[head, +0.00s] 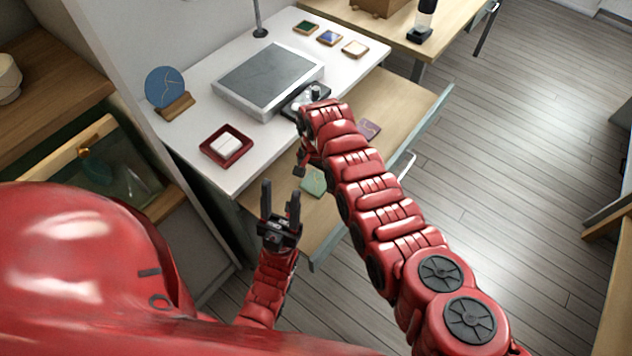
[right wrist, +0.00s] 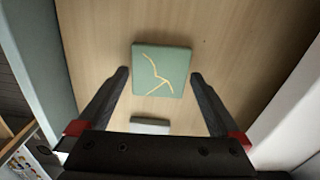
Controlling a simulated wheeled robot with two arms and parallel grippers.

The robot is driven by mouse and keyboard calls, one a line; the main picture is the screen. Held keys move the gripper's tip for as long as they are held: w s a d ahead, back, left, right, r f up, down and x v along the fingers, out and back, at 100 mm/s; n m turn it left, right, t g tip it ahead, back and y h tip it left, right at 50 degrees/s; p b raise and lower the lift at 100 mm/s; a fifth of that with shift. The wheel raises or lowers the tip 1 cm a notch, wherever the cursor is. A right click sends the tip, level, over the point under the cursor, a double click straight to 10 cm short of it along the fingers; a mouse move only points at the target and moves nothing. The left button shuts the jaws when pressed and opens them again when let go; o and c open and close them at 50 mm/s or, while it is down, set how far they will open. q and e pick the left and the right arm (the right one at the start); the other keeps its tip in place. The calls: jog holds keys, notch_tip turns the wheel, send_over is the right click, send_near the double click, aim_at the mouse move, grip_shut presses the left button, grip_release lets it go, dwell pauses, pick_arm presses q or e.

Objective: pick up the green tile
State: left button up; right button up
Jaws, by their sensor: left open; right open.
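The green tile (head: 313,183) lies flat in the open wooden drawer (head: 345,150). In the right wrist view the green tile (right wrist: 161,70) shows branching gold seams. My right gripper (right wrist: 160,76) is open, with one fingertip to each side of the tile and a gap on both sides. Its height above the tile is hard to tell. In the head view my right gripper (head: 301,163) points down into the drawer, partly hidden by my arm. My left gripper (head: 280,206) is open and empty, pointing up near the drawer's left front.
A purple tile (head: 369,130) lies farther back in the drawer. A pale block (right wrist: 150,126) shows close to my right gripper's palm. The white desk (head: 190,130) holds a grey slab (head: 270,78), a red tray (head: 240,153) with a white block and several tiles.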

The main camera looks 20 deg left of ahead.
jog(key=shift+d+f, duration=0.1)
jog(key=shift+f, duration=0.3)
jog(key=c, duration=1.2)
jog(key=shift+r, duration=0.1)
